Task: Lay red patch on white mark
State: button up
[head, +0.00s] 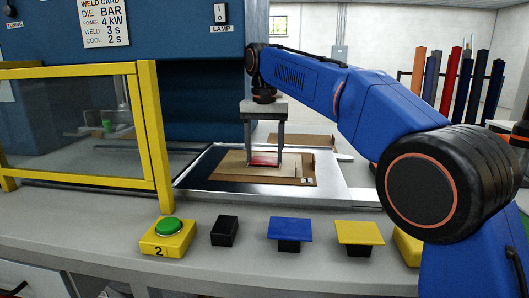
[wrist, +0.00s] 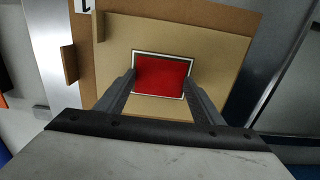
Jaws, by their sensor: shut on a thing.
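The red patch (wrist: 161,76) is between the two fingers of my gripper (head: 264,163), which is shut on it. The red patch also shows low between the fingers in the head view (head: 265,159). The white mark (wrist: 163,51) is a thin rectangular outline on a tan board (wrist: 215,50). In the wrist view the patch appears inside the outline, nearly lined up with it. The fingers hide parts of the mark's left and right sides. Whether the patch touches the board or hangs just above it, I cannot tell.
The board lies on a metal bed (head: 335,185) of the blue machine. A yellow-framed guard (head: 155,135) stands at left. In front are a green button (head: 169,227), a black block (head: 225,231), a blue plate (head: 290,229) and a yellow plate (head: 359,232).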

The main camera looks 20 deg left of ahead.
aim_at(264, 160)
jog(key=shift+f, duration=0.2)
jog(key=o, duration=1.1)
notch_tip(264, 160, up, 8)
dwell(0.5)
